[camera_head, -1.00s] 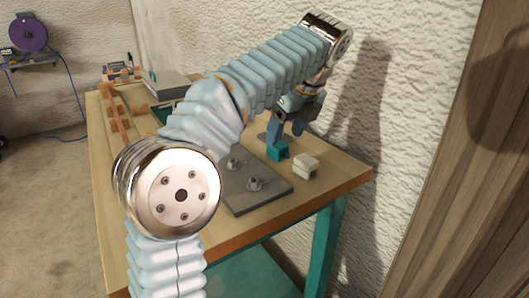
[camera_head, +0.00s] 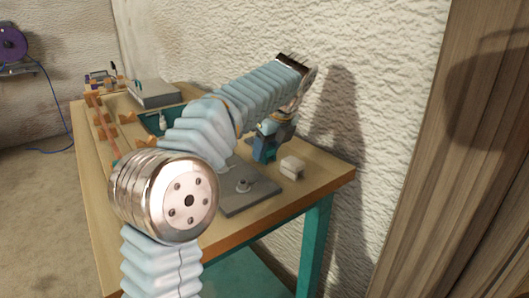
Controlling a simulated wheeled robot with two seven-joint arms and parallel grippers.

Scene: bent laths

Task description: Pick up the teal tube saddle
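The teal tube saddle (camera_head: 258,156) is on the wooden table near its back right, mostly covered by my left gripper. My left gripper (camera_head: 267,150) points down at the saddle, with its blue-grey fingers right at it. I cannot tell whether the fingers touch or grip it, as the finger gap is too small and partly hidden. My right gripper is not in view.
A white block (camera_head: 291,168) stands just right of the gripper. A grey box (camera_head: 155,94) and orange-brown wooden pieces (camera_head: 113,132) occupy the table's far left. A rough wall is close behind.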

